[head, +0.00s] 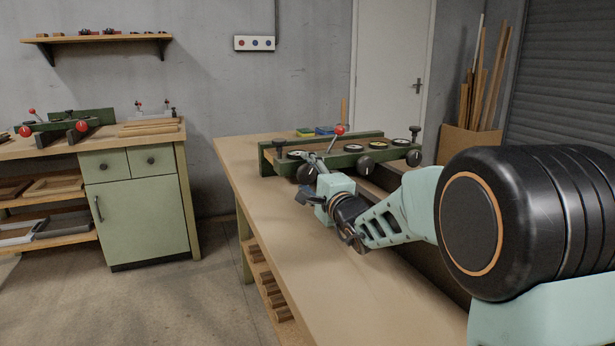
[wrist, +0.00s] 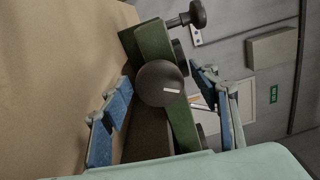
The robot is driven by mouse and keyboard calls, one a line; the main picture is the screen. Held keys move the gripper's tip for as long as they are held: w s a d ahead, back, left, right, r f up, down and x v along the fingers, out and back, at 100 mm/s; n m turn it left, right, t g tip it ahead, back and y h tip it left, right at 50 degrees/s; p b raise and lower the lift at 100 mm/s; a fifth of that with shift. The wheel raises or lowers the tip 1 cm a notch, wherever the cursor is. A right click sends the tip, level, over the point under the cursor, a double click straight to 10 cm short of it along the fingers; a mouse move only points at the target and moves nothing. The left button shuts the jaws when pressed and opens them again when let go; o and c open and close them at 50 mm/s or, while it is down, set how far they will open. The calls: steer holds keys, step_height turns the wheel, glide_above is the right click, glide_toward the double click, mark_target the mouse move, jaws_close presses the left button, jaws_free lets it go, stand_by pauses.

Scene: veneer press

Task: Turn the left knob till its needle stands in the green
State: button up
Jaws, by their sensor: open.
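The press (head: 334,157) is a long green frame on the bench, with several black knobs along its front and round dials on top. The left knob (head: 305,174) is at its near left end; in the wrist view this round black knob (wrist: 157,80) carries a white mark at its lower right. My gripper (head: 309,182) is open in front of it. In the wrist view, the blue fingertips stand on either side of the knob with gaps, not touching it. The left dial (head: 295,154) is above the knob; its needle and green band are too small to read.
A red-balled lever (head: 339,131) stands up close to my gripper. A black clamp screw (head: 278,145) rises at the press's left end, also in the wrist view (wrist: 196,14). The bench top (head: 255,183) is clear at left. The middle knob (head: 365,165) is to the right.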

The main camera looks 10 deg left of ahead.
steer(key=c, duration=1.2)
steer(key=shift+m+b, duration=0.3)
steer(key=m+b, duration=0.1)
steer(key=m, duration=0.1)
steer(key=shift+f+m, duration=0.1)
steer(key=shift+m, duration=0.3)
steer(key=m+b, duration=0.1)
steer(key=m, duration=1.1)
steer(key=shift+w+h, duration=0.1)
steer(key=shift+h, duration=0.2)
steer(key=shift+m+p, duration=0.8)
steer(key=shift+m, duration=1.4)
